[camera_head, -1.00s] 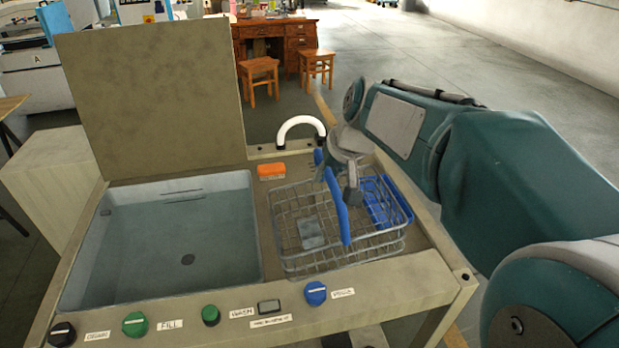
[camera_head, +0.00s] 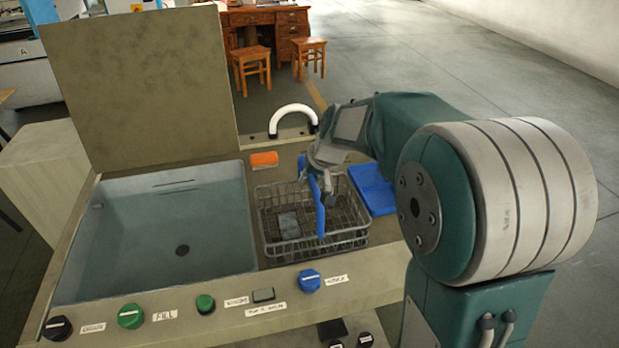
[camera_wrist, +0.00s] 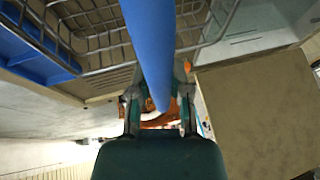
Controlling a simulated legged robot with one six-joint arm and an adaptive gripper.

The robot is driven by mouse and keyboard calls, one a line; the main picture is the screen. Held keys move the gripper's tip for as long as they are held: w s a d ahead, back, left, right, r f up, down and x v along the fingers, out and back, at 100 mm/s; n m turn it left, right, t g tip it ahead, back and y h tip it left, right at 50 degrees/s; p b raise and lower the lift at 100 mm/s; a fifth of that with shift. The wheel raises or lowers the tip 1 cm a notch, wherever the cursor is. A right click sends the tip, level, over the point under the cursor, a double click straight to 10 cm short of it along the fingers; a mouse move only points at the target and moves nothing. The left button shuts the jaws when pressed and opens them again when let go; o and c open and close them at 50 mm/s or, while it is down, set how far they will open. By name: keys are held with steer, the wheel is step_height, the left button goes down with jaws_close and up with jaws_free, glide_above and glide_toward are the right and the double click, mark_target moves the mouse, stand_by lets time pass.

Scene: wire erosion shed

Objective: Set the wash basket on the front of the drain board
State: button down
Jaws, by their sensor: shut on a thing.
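The wash basket (camera_head: 268,238) is a wire basket with a tall blue handle (camera_head: 320,212) and a small grey block (camera_head: 289,224) inside. It sits level at the front of the drain board (camera_head: 385,235), right of the basin; I cannot tell whether its base touches the board. My gripper (camera_head: 326,180) is above the basket, shut on the top of the handle. In the wrist view the handle (camera_wrist: 148,40) runs between my fingers (camera_wrist: 158,100), with basket wires (camera_wrist: 100,42) behind it.
The open basin (camera_head: 160,235) lies left of the basket, with a raised lid (camera_head: 140,85) behind. A blue tray (camera_head: 373,188) is close to the basket's right. An orange block (camera_head: 264,160) and white spout (camera_head: 293,117) are behind. Knobs (camera_head: 309,281) line the front panel.

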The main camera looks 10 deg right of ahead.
steer(key=c, duration=0.6)
jaws_free()
steer(key=v, duration=1.2)
steer(key=s+f+h, duration=0.1)
steer(key=s, duration=0.6)
steer(key=s+a+f, duration=0.1)
steer(key=s, duration=0.7)
steer(key=s+a+f+t+h, duration=0.1)
steer(key=s, duration=0.7)
steer(key=shift+f+h, duration=0.3)
steer(key=shift+f, duration=0.1)
